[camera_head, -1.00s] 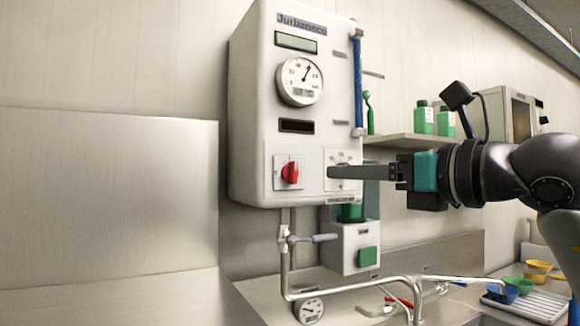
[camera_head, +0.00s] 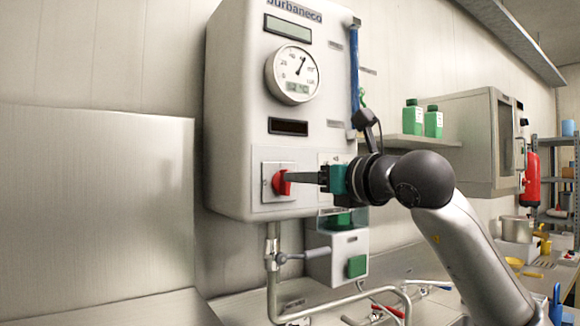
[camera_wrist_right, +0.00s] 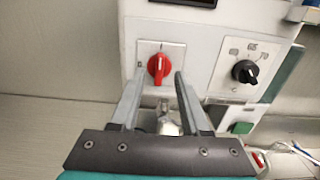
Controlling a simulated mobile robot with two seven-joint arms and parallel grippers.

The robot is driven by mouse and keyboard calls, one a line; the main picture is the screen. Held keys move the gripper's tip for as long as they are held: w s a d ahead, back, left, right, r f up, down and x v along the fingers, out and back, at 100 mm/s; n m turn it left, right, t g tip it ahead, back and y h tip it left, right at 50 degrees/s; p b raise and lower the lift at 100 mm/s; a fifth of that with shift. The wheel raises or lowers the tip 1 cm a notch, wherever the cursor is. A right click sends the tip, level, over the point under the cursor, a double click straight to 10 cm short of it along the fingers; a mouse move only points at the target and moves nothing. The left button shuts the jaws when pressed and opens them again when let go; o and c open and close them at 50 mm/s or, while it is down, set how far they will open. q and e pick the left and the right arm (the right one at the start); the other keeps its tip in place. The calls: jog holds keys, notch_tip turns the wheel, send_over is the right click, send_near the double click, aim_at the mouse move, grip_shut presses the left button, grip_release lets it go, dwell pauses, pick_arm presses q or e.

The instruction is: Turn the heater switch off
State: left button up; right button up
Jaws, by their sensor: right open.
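The white wall-mounted heater (camera_head: 230,110) has a red rotary switch (camera_head: 281,182) on a pale square plate low on its front. In the right wrist view the red switch (camera_wrist_right: 158,68) is upright, just beyond the gap between the fingertips. My right gripper (camera_head: 292,178) reaches in from the right, with its fingertips at the switch in the head view. In the wrist view the right gripper (camera_wrist_right: 156,85) is open, one finger on each side below the knob. I cannot tell whether a finger touches it. My left gripper is in neither view.
A black knob (camera_wrist_right: 244,71) sits right of the switch. A metal pipe with a lever (camera_head: 300,256) and a white box with a green button (camera_head: 356,266) are below the heater. Green bottles (camera_head: 413,118) stand on a shelf at right. The left wall is clear.

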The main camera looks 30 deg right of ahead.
jog(key=w, duration=0.1)
jog(key=w+p, duration=0.1)
jog(key=w, duration=0.3)
jog(key=shift+a, duration=0.35)
grip_shut()
